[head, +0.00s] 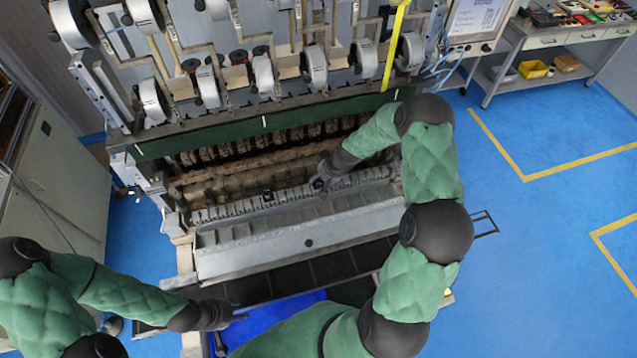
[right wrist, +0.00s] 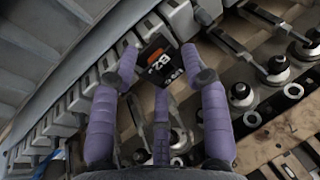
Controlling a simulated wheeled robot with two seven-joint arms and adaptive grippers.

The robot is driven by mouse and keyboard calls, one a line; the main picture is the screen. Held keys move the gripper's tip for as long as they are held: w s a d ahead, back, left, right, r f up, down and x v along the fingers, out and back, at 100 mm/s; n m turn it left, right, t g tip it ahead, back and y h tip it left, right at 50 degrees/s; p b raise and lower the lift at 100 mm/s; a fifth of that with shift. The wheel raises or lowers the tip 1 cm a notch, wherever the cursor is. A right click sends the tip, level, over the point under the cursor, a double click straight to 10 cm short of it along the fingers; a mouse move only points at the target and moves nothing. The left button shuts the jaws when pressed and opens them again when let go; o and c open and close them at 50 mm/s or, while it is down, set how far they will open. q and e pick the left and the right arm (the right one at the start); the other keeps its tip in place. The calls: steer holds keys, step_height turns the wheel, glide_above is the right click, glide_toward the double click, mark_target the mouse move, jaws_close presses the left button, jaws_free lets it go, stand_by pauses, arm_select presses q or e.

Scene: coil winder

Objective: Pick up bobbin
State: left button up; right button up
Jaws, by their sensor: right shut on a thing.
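My right gripper (head: 320,182) reaches into the winding machine at its row of grey holders.
The coil winder (head: 280,225) fills the middle, with large white spools (head: 264,75) above. Metal spindles (right wrist: 277,66) stand close to the right gripper. A workbench (head: 560,35) with a yellow bin (head: 533,69) is at the back right. Blue floor (head: 540,220) on the right is clear.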

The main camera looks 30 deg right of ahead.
mark_target(321, 182)
steer(key=shift+r, duration=0.1)
steer(key=shift+r+p, duration=0.4)
steer(key=shift+r, duration=0.2)
step_height(321, 182, up, 2)
steer(key=shift+r+p, duration=0.25)
steer(key=shift+p, duration=0.35)
steer(key=s+a+r+p, duration=0.1)
steer(key=s+a+r, duration=0.5)
steer(key=s+r, duration=0.3)
steer(key=s, duration=0.3)
steer(key=shift+s+a, duration=0.15)
steer(key=shift+s, duration=0.05)
